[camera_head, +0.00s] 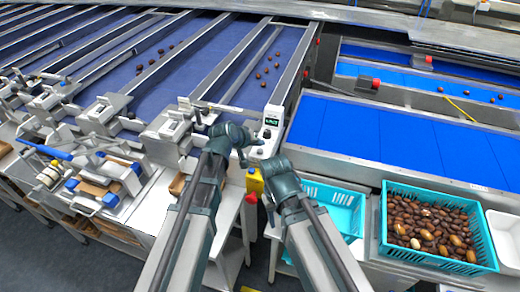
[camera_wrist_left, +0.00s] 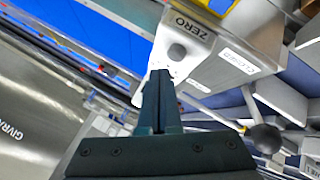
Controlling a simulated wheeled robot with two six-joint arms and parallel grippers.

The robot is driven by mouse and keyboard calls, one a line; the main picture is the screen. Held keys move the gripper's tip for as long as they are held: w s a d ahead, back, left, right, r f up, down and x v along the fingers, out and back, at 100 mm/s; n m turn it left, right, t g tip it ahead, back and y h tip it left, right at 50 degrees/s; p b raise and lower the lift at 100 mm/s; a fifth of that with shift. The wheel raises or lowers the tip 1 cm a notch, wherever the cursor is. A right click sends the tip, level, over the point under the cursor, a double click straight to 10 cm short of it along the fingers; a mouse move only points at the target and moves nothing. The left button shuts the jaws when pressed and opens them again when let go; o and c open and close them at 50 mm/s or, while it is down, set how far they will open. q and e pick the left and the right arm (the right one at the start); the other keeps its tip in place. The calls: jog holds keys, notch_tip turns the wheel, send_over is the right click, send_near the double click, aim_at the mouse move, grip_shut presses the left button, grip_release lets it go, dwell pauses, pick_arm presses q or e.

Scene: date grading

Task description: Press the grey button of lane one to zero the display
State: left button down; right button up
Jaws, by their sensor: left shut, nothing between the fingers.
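The white control box (camera_head: 273,113) of a lane stands at the lane's front end, with a small lit green display (camera_head: 271,121); its digits are too small to read. In the left wrist view, a round grey button (camera_wrist_left: 177,52) sits on a pale metal face beside the word ZERO. My left gripper (camera_wrist_left: 160,74) is shut and empty, its fingertips just below the button in the picture; whether they touch cannot be told. In the head view my left gripper (camera_head: 245,158) is beside the box. My right wrist is at the lower right of it, and its fingers cannot be made out.
Blue sorting lanes (camera_head: 180,75) with scattered dates run away behind the box. A teal crate of dates (camera_head: 386,225) and an empty teal crate (camera_head: 335,190) stand at the right. A black knob (camera_wrist_left: 264,138) shows right of my left fingers. Metal rails border the lanes.

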aim_at(259, 155)
pick_arm(q)
notch_tip(259, 155, up, 5)
jog(key=p, duration=0.4)
jog(key=shift+f, duration=0.2)
dwell(0.5)
jog(key=s+a+f+m+g+y+b, duration=0.2)
jog(key=s+f, duration=0.3)
jog(key=s, duration=0.3)
jog(key=s+a+f+m+g+y+b, duration=0.1)
jog(key=s+f+g+y+b, duration=0.1)
jog(key=s+f+b, duration=0.3)
jog(key=s+a+f+m+g+y+b, duration=0.2)
jog(key=s+f, duration=0.5)
jog(key=s, duration=0.5)
jog(key=shift+s+a+m+g+y+b, duration=0.3)
jog(key=shift+s+g+y+b, duration=0.1)
jog(key=shift+g+b, duration=0.45)
